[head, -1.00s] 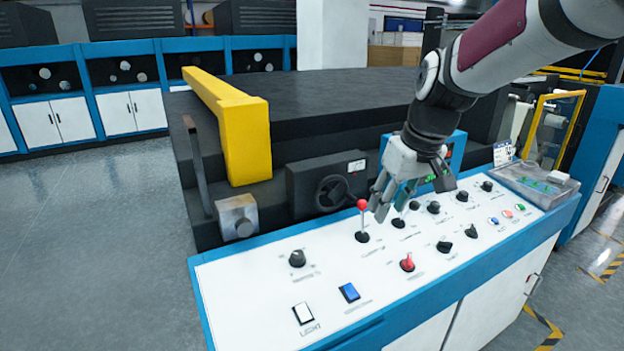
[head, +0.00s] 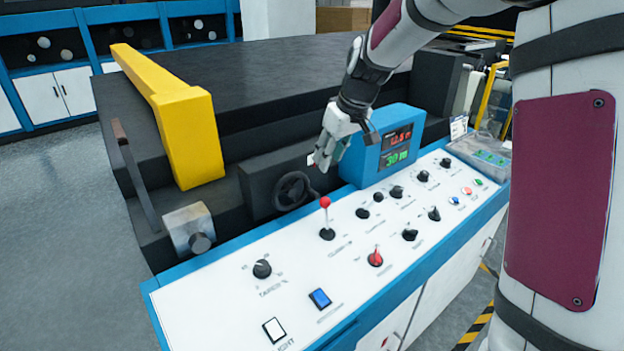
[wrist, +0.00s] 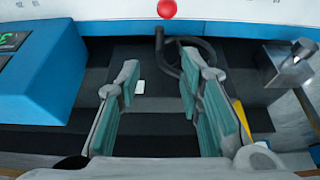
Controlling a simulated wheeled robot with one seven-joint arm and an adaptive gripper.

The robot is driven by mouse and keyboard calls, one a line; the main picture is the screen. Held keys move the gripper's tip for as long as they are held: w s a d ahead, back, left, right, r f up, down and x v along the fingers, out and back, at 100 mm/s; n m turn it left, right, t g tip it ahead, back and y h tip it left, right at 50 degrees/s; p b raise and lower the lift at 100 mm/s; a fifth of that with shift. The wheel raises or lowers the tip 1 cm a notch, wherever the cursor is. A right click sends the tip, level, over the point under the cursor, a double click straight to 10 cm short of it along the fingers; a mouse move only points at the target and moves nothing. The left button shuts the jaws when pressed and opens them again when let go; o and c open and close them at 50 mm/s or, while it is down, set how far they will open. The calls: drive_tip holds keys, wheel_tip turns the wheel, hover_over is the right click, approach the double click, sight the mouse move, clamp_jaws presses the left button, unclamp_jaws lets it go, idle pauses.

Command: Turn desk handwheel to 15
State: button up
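The black handwheel (head: 294,191) stands on a dark housing behind the white control panel. In the wrist view, the handwheel (wrist: 207,50) is a dark ring at upper middle, partly hidden by the right-hand finger. My gripper (head: 322,160) is above and slightly right of the wheel in the head view, apart from it as far as I can tell. In the wrist view my gripper (wrist: 162,85) is open, with nothing between its green-padded fingers. A blue display box (head: 383,155) stands right of the wheel, with a red and a green readout too small to read surely.
A red-ball lever (head: 326,204) stands just in front of the wheel. It also shows at the top of the wrist view (wrist: 167,9). A yellow bar (head: 188,130) and a metal block (head: 188,229) are to the left. Several knobs cover the white panel (head: 225,305).

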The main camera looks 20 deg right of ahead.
sight(316, 193)
drive_tip(key=p+x, duration=0.1)
drive_tip(key=x, duration=1.2)
drive_tip(key=shift+w+a+f, duration=0.1)
drive_tip(key=shift+w+f, duration=0.2)
drive_tip(key=shift+w, duration=0.05)
clamp_jaws()
